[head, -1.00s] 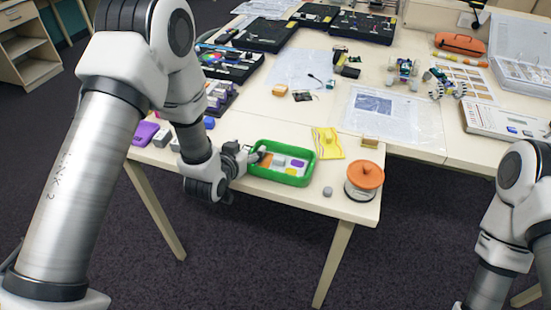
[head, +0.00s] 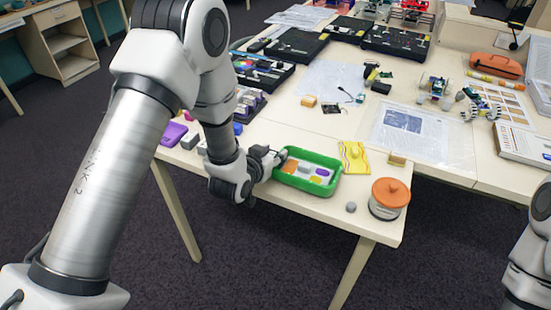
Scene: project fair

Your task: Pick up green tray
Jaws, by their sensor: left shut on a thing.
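The green tray (head: 322,189) is near the front edge of the table in the head view. It holds several small items, among them orange, white, purple and yellow pieces. My left gripper (head: 280,159) is at the tray's left end, shut on its rim. The wrist hides part of that end. I cannot tell whether the tray is clear of the tabletop. My right arm shows at the right edge of the view, but its gripper is out of view.
A jar with an orange lid (head: 389,197) and a small grey ball (head: 351,207) are to the tray's right. A yellow packet (head: 353,157) lies behind it. Purple and grey blocks are left of my wrist. Black cases (head: 287,46) stand farther back.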

